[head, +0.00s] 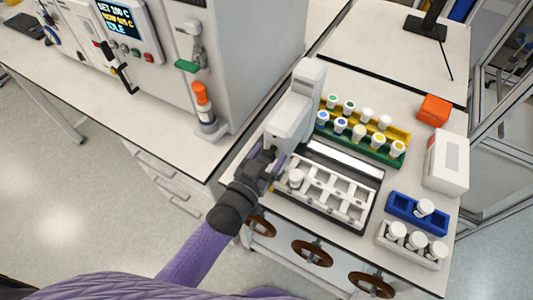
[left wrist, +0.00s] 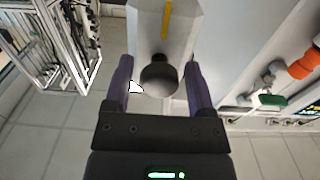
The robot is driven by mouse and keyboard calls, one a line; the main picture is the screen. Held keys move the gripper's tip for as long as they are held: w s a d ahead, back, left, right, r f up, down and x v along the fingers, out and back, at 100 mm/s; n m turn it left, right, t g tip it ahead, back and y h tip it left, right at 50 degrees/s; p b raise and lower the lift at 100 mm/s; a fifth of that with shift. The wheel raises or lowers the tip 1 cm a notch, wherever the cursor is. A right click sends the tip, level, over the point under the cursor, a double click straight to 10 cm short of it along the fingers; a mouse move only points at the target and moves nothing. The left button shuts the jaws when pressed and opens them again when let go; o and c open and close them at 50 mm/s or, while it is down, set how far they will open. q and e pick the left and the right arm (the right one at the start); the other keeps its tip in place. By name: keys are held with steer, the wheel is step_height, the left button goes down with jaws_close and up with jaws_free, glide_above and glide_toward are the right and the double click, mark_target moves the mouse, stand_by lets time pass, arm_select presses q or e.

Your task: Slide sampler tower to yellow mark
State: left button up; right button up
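The white sampler tower (head: 293,112) stands upright on the right-hand bench, at the left end of a tray with a white rack. In the left wrist view the tower (left wrist: 188,18) fills the top middle, with a round dark knob (left wrist: 158,74) and a yellow stripe (left wrist: 168,18) on it. I cannot tell whether this stripe is the yellow mark; no other shows clearly. My left gripper (head: 275,160) is at the tower's near side. Its purple fingers (left wrist: 159,85) are spread on both sides of the knob, with gaps. My right gripper is not in view.
The white rack (head: 326,190) holds a capped vial (head: 296,178). Behind are yellow and green racks (head: 375,153) with vials. A blue rack (head: 402,213), a white rack (head: 411,253), a white box (head: 447,160) and an orange block (head: 434,108) stand right. A large instrument (head: 250,50) is left.

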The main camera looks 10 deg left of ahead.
arm_select(q)
steer(key=shift+o, duration=0.5)
steer(key=v, duration=1)
steer(key=shift+p, duration=0.4)
